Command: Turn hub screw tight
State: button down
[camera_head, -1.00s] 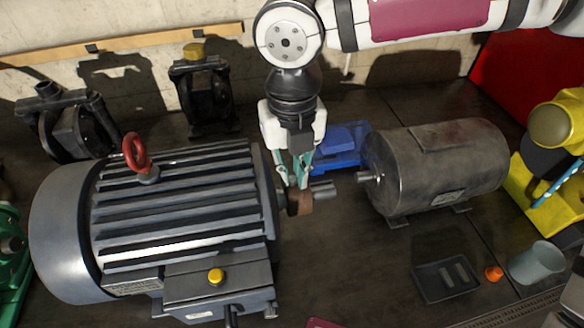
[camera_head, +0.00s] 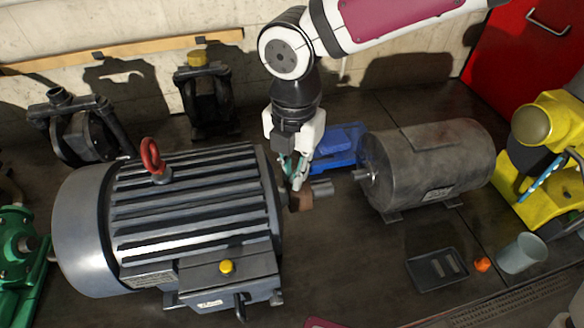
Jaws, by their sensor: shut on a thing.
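A large grey finned motor (camera_head: 195,215) lies on the dark bench at the left, with a red lifting eye (camera_head: 152,158) on top and a yellow cap (camera_head: 226,266) at its front box. Its shaft (camera_head: 322,188) points right. A rust-brown hub (camera_head: 300,199) sits around the shaft near the motor's end face. My gripper (camera_head: 296,182) reaches down from above at the hub. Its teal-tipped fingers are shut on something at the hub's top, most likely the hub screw. The screw itself is hidden by the fingers.
A smaller grey motor (camera_head: 435,165) stands close to the right of the shaft. A blue block (camera_head: 338,146) is behind. A black tray (camera_head: 438,268), an orange piece (camera_head: 482,264) and a grey cup (camera_head: 522,253) are at the front right. Black pumps (camera_head: 208,95) stand by the wall.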

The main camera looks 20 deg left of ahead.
jog(key=m+p, duration=0.1)
jog(key=m, duration=0.4)
jog(key=shift+a+r+m, duration=0.1)
jog(key=shift+r+m, duration=0.05)
jog(key=shift+m, duration=0.15)
jog(key=m, duration=0.5)
jog(key=shift+m, duration=0.3)
jog(key=c, duration=1.8)
grip_release()
jog(key=shift+c, duration=0.2)
notch_tip(320, 180, up, 12)
